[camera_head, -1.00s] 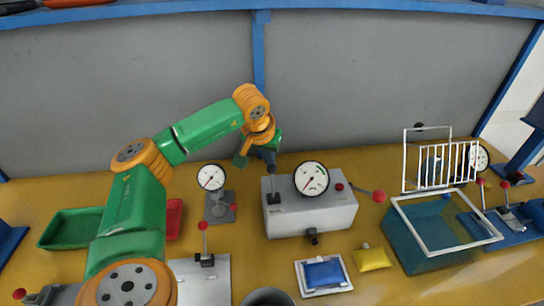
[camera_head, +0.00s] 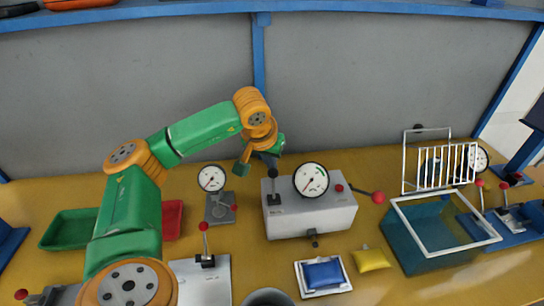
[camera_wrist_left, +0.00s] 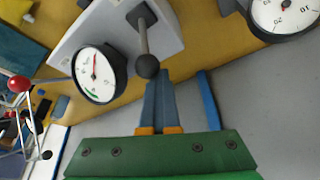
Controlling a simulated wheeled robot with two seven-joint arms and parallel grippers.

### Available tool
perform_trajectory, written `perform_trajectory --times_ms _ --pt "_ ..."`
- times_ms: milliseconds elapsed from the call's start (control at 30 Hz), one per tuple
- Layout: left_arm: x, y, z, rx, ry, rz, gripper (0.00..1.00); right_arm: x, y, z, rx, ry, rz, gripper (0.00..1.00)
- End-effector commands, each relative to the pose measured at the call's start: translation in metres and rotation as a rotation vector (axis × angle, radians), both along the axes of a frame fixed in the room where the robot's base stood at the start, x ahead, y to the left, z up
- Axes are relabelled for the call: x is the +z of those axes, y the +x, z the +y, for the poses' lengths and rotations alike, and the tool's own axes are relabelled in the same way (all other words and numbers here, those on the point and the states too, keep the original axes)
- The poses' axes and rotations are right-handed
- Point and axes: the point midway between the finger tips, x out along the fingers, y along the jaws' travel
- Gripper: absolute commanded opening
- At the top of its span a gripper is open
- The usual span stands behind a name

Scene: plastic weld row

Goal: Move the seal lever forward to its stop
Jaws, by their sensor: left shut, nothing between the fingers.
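A grey-white box (camera_head: 312,215) stands on the yellow bench with a round gauge (camera_head: 311,180) on top. A lever with a black knob (camera_head: 273,173) rises from the box's left end; it also shows in the left wrist view (camera_wrist_left: 147,66). A red-ball lever (camera_head: 378,197) sticks out at the box's right side. No readable label shows which one is the seal lever. My left gripper (camera_head: 270,160) is shut and empty, its fingertips (camera_wrist_left: 158,74) right behind the black knob. I cannot tell whether they touch it. My right gripper is not in view.
A gauge stand (camera_head: 212,180) stands left of the box. A blue tank (camera_head: 425,240) with a white wire basket (camera_head: 440,168) stands to the right. A blue pad (camera_head: 324,273) and a yellow packet (camera_head: 371,259) lie in front. The grey wall is behind.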

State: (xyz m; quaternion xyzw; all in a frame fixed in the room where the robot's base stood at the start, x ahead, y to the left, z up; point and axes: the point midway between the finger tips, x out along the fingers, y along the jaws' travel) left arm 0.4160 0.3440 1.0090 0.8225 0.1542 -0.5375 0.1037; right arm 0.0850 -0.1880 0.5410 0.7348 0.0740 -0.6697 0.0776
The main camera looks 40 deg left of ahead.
Motion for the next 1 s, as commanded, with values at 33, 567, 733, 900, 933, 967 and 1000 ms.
perform_trajectory --times_ms 33,567,733,900,933,967,1000 --pt "-0.006 -0.005 -0.002 -0.004 0.000 0.020 0.00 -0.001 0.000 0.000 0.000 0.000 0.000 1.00" --pt "-0.004 -0.010 -0.011 -0.003 0.000 0.013 0.00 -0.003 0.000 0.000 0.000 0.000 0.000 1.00" --pt "-0.003 -0.016 -0.019 -0.003 0.000 0.013 0.00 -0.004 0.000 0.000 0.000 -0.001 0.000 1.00" --pt "-0.002 -0.018 -0.022 -0.002 -0.001 0.013 0.00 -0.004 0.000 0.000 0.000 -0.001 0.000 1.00" --pt "-0.002 -0.019 -0.022 -0.001 -0.001 0.012 0.00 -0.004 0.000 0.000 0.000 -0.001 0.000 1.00" --pt "-0.002 -0.018 -0.022 -0.002 -0.001 0.013 0.00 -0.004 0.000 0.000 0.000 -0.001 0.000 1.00" --pt "-0.002 -0.018 -0.022 -0.002 -0.001 0.013 0.00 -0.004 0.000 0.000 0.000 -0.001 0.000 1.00"
